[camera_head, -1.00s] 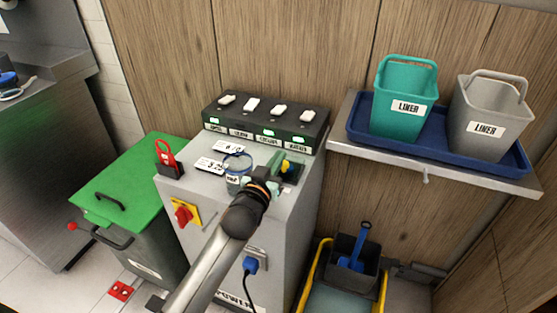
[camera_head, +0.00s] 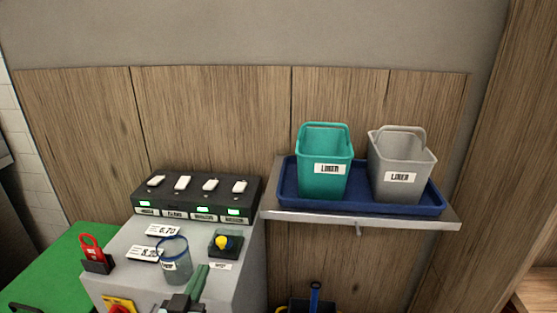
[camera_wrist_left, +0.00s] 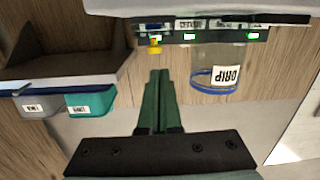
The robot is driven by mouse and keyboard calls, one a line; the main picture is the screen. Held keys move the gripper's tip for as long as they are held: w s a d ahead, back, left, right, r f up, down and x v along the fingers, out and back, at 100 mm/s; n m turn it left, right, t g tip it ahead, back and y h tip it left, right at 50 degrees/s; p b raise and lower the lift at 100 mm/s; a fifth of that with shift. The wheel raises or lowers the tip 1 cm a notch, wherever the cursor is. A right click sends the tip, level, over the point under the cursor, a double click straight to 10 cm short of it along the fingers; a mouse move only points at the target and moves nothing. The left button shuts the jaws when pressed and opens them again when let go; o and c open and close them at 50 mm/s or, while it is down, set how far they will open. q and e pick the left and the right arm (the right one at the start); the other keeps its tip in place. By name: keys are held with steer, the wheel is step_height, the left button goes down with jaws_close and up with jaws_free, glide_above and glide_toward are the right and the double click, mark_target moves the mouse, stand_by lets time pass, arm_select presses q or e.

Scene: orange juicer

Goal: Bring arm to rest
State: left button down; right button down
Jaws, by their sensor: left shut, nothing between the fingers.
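My left gripper (camera_head: 203,268) shows at the bottom of the head view, over the front part of the grey cabinet top (camera_head: 128,240). Its green fingers are together with nothing between them. In the left wrist view the fingers (camera_wrist_left: 158,74) also lie side by side, closed. A clear jar with a blue rim (camera_head: 174,268) is just left of the fingers in the head view, and they look apart from it. It shows upside down in the left wrist view with a DRIP label (camera_wrist_left: 226,76). My right gripper is not in view.
A black box with several white switches (camera_head: 196,197) is at the cabinet's back. A dark block with a yellow knob (camera_head: 223,242) and a red lockout tag (camera_head: 91,249) are nearby. A shelf at right bears a blue tray (camera_head: 289,188) with teal (camera_head: 324,160) and grey (camera_head: 401,165) LINER bins.

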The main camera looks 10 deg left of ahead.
arm_select(q)
steer(key=s+f+m+g, duration=0.2)
steer(key=s+f+g, duration=0.5)
steer(key=s, duration=0.6)
steer(key=s+f+m+g, duration=0.1)
steer(key=s+f+g, duration=0.55)
steer(key=s, duration=0.55)
steer(key=w+d+f+t+h+p, duration=0.2)
steer(key=w+d+t+h+p, duration=0.1)
steer(key=p, duration=0.5)
steer(key=shift+w+d+f+t, duration=0.3)
steer(key=shift+w+d+t, duration=0.3)
steer(key=shift+d+t, duration=0.65)
